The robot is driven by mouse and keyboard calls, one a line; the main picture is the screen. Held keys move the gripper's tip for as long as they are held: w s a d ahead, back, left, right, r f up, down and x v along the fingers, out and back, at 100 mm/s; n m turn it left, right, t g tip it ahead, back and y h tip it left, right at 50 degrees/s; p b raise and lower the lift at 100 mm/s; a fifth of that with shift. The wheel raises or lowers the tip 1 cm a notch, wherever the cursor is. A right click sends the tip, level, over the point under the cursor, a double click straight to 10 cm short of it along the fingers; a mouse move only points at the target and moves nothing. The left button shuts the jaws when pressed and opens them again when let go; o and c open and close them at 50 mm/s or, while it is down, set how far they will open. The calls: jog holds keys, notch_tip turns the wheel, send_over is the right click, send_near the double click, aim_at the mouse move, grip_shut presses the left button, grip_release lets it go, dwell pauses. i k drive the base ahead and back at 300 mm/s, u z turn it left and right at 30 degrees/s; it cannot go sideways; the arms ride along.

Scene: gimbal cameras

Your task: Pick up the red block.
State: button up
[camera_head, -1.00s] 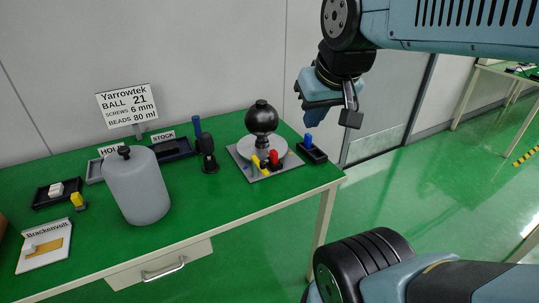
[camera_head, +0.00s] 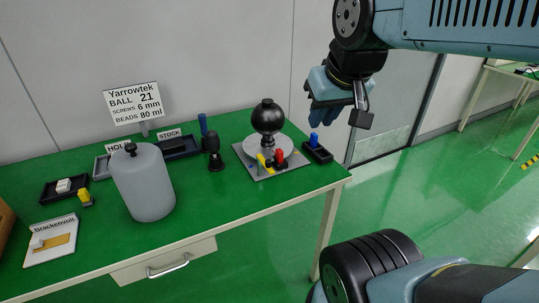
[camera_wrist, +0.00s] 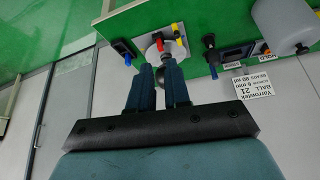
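The red block (camera_head: 280,155) stands on the grey square plate (camera_head: 246,160), at the right front of a black ball on a stand (camera_head: 268,116). The red block also shows in the wrist view (camera_wrist: 160,45), beyond my fingertips and partly against the pale disc. My gripper (camera_head: 327,116) is in the air, above and right of the plate in the head view, well apart from the block. In the wrist view its two fingers (camera_wrist: 158,72) are apart with nothing between them.
A black holder with a blue peg (camera_head: 314,141) stands right of the plate. A dark upright tool (camera_head: 214,150), a large grey bottle (camera_head: 145,185), trays and signs stand further left on the green table (camera_head: 215,205). The table's right front corner is clear.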

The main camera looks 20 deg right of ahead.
aim_at(278, 153)
jog(key=u, duration=0.9)
jog(key=i, duration=0.1)
jog(key=z, duration=2.7)
jog(key=k, duration=1.7)
jog(key=u, duration=1.05)
jog(key=i, duration=1)
jog(key=z, duration=0.1)
